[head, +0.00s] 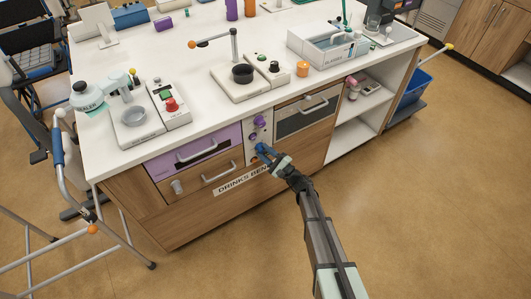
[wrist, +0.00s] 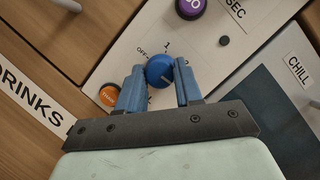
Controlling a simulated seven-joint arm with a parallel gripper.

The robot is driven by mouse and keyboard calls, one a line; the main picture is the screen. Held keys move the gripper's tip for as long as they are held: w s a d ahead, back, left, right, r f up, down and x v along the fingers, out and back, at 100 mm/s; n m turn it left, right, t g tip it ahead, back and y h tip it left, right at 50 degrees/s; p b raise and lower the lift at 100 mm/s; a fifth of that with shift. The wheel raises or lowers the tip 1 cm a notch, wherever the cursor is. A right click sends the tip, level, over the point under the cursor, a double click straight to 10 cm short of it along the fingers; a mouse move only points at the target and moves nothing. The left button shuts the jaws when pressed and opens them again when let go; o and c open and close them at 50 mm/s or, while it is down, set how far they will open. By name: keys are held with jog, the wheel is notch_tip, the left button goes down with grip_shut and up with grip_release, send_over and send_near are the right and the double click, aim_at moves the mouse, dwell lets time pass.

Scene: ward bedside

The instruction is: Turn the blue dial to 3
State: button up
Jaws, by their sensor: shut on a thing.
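The blue dial (wrist: 158,70) is on a white control panel, with an "OFF" mark to its left and a "1" above it in the wrist view. A mark at its right is partly covered by a finger; I cannot read a "3". A short pale line shows on the dial's face, toward its right side. My gripper (wrist: 160,84) has one blue finger on each side of the dial and is shut on it. In the head view my gripper (head: 266,151) reaches the panel on the bench front, and hides most of the dial.
A purple knob (wrist: 191,7) and an orange button (wrist: 109,95) are close by on the panel. A purple drawer (head: 194,151) is left of the panel and a dark-fronted unit (head: 306,113) right of it, both with handles. The floor (head: 430,190) in front is clear.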

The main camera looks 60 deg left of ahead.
jog(key=shift+m, duration=0.7)
jog(key=shift+m+t+y, duration=0.3)
jog(key=shift+y, duration=0.1)
jog(key=o, duration=1)
jog(key=shift+o, duration=0.2)
jog(key=shift+d, duration=0.15)
jog(key=v, duration=1.3)
jog(key=shift+d, duration=0.25)
jog(key=shift+w+f, duration=0.1)
jog(key=shift+w, duration=0.05)
